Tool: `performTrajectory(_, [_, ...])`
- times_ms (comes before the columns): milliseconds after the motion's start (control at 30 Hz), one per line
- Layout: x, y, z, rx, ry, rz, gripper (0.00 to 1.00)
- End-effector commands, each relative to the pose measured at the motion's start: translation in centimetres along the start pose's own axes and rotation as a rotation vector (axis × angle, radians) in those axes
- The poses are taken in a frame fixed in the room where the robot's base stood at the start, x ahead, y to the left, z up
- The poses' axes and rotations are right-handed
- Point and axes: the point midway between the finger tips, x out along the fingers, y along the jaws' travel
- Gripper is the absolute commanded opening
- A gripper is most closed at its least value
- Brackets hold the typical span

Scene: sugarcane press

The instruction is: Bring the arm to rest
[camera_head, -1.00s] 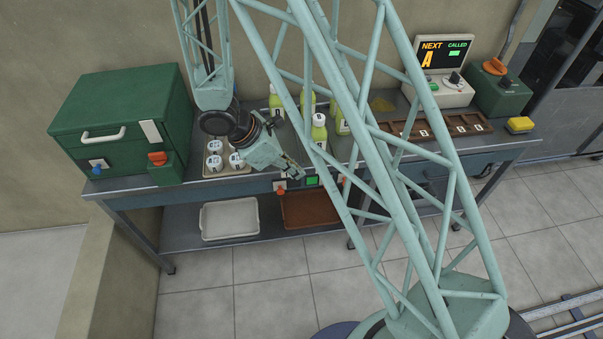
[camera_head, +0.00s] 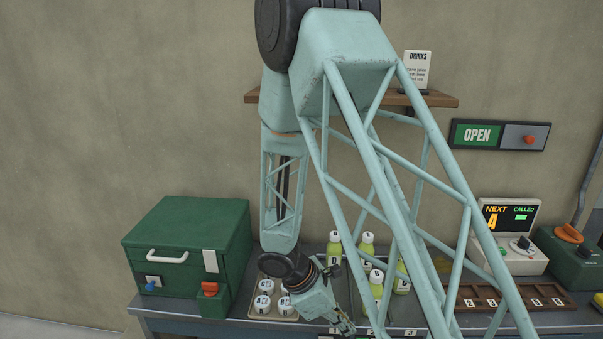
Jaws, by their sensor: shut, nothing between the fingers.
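My arm rises from the lower right, bends near the top of the view and hangs down to my gripper (camera_head: 345,326). The gripper is shut and empty. It points down and to the right over the front of the counter (camera_head: 180,322), right of a tray (camera_head: 256,312) of white-lided cups (camera_head: 263,304). Several green-yellow bottles (camera_head: 334,250) stand behind it, partly hidden by my arm.
A green box (camera_head: 185,240) stands at the left of the counter. At the right are a wooden rack (camera_head: 490,299), a NEXT/CALLED display (camera_head: 507,218) and a green control box (camera_head: 570,262). A shelf (camera_head: 437,100) and an OPEN sign (camera_head: 482,134) are on the wall.

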Motion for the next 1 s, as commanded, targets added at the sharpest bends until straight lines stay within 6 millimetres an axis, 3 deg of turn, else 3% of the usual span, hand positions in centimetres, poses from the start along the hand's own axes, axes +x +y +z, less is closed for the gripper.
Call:
performTrajectory(533, [-5.9, -1.4, 6.7, 0.247, 0.041, -0.005, 0.0])
performTrajectory(1000, [-11.0, -4.1, 12.5, 0.482, 0.092, -0.019, 0.0])
